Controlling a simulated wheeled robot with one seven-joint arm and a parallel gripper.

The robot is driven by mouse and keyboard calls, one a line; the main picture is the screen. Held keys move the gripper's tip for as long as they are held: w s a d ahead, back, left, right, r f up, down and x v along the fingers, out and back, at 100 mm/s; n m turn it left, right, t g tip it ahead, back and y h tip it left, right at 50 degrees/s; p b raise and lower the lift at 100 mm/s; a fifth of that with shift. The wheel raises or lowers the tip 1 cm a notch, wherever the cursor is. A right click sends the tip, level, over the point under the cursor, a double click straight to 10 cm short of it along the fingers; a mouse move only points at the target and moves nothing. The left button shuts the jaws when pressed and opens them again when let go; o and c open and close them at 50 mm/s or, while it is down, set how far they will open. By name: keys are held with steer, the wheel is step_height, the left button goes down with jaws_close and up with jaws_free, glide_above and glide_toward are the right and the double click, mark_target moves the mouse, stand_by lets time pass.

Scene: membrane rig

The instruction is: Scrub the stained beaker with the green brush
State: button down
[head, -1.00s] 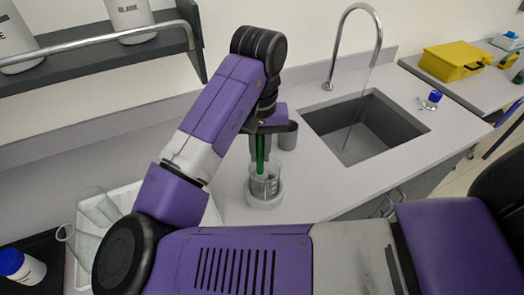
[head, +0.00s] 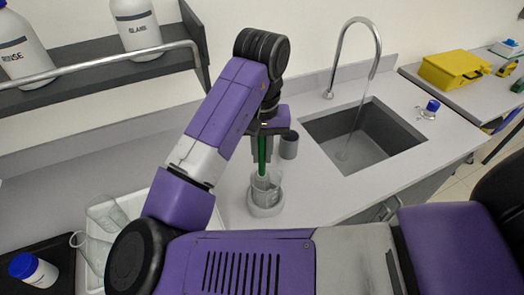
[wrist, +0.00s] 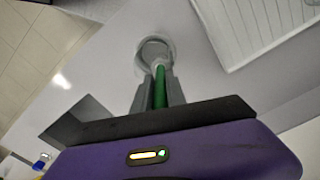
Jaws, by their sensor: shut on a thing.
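The green brush (head: 262,157) is upright in my gripper (head: 262,150), which is shut on its handle. In the wrist view the green handle (wrist: 160,88) runs between my gripper's fingers (wrist: 158,92) toward the beaker (wrist: 153,52). The bristles and any stain on the beaker are too small to make out.
The sink (head: 365,140) with running tap (head: 375,45) is to the right. A white tray (head: 92,285) with glassware is at the left, below a shelf (head: 100,58) with bottles. Counter right of the beaker is clear.

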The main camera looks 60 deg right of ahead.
mark_target(263, 169)
steer(key=shift+f+b, duration=1.05)
steer(key=shift+f, duration=0.9)
steer(key=shift+s+a+p, duration=0.15)
steer(key=shift+s+p, duration=0.35)
steer(key=shift+s, duration=0.25)
steer(key=shift+a, duration=0.25)
steer(key=shift+w+a, duration=0.15)
steer(key=shift+a, duration=0.4)
steer(key=shift+r, duration=0.15)
